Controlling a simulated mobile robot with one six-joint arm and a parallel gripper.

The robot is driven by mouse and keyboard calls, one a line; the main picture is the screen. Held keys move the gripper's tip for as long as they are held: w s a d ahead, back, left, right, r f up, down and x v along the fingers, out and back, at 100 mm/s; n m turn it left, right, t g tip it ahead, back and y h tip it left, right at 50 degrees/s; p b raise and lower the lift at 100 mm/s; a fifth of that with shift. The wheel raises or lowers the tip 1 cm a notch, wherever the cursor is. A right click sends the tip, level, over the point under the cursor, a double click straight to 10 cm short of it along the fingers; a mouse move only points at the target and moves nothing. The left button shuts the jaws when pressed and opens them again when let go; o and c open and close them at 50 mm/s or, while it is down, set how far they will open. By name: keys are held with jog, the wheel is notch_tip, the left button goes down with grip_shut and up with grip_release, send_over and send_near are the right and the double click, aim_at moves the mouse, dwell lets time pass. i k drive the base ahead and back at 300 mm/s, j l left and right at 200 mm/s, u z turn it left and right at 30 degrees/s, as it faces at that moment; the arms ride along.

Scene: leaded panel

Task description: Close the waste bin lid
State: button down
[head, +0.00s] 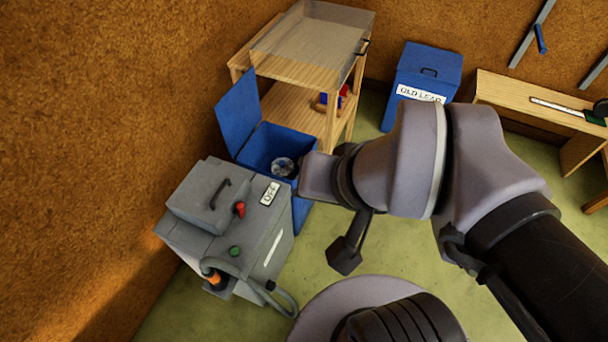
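An open blue bin (262,148) stands against the left wall, behind the grey machine. Its blue lid (238,112) is raised and leans back near the wall. Crumpled pale and dark scraps (284,167) lie inside. My arm's wrist covers part of the bin's right side, and no label shows on it. My gripper (345,255) appears as a dark piece below the wrist, to the right of and nearer than the bin, apart from the lid. Its fingers are not clearly seen, so I cannot tell whether it is open or shut.
A grey machine (225,225) with an OFF sign, red and green knobs and a hose stands in front of the bin. A wooden shelf unit (318,98) stands behind it. A closed blue bin (428,70) labelled OLD LEAD and a workbench (520,97) are at right.

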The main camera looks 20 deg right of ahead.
aim_at(238, 113)
jog(key=i+l, duration=0.25)
jog(key=i, duration=0.2)
jog(key=i+l, duration=0.25)
jog(key=i, duration=0.15)
jog(key=i+l, duration=0.25)
jog(key=i, duration=0.2)
jog(key=i+l, duration=0.3)
jog(key=i+z, duration=0.05)
jog(key=i, duration=0.05)
